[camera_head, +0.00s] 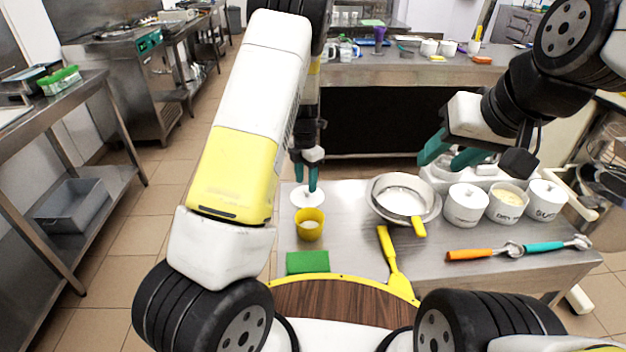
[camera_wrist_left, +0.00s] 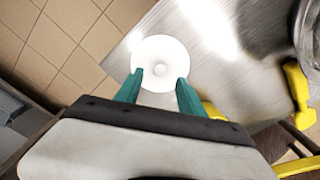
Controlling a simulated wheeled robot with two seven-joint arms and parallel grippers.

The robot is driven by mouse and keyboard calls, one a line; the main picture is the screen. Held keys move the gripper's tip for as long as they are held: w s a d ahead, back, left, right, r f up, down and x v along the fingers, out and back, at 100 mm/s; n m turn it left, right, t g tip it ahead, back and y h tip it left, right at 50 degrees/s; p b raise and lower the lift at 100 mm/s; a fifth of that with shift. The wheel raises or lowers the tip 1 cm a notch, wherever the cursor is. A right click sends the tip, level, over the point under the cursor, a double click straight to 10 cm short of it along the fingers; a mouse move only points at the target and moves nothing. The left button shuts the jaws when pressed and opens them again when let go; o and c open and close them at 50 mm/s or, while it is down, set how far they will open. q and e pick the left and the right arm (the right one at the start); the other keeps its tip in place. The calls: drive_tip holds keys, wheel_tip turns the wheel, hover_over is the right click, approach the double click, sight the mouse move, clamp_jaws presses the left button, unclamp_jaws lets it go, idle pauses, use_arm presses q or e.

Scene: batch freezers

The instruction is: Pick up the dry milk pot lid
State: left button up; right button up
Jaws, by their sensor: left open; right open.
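The dry milk pot lid (camera_head: 306,197) is a round white disc lying on the metal table near its far left edge. In the left wrist view the lid (camera_wrist_left: 174,52) shows a small round knob at its centre. My left gripper (camera_head: 306,182) is open and empty above the lid. In the left wrist view my left gripper's fingertips (camera_wrist_left: 160,80) sit either side of the lid's near part, apart from its knob. The dry milk pot (camera_head: 507,203) stands uncovered at the right with cream powder inside. My right gripper (camera_head: 447,158) is open and empty above the table's far right part.
A yellow cup (camera_head: 310,225) stands just in front of the lid. A metal bowl with a sieve (camera_head: 384,207) is to its right.

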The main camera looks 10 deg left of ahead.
sight(306, 190)
use_arm(q)
wheel_tip(306, 190, down, 3)
drive_tip(key=shift+f, duration=0.1)
clamp_jaws()
drive_tip(key=shift+w, duration=0.1)
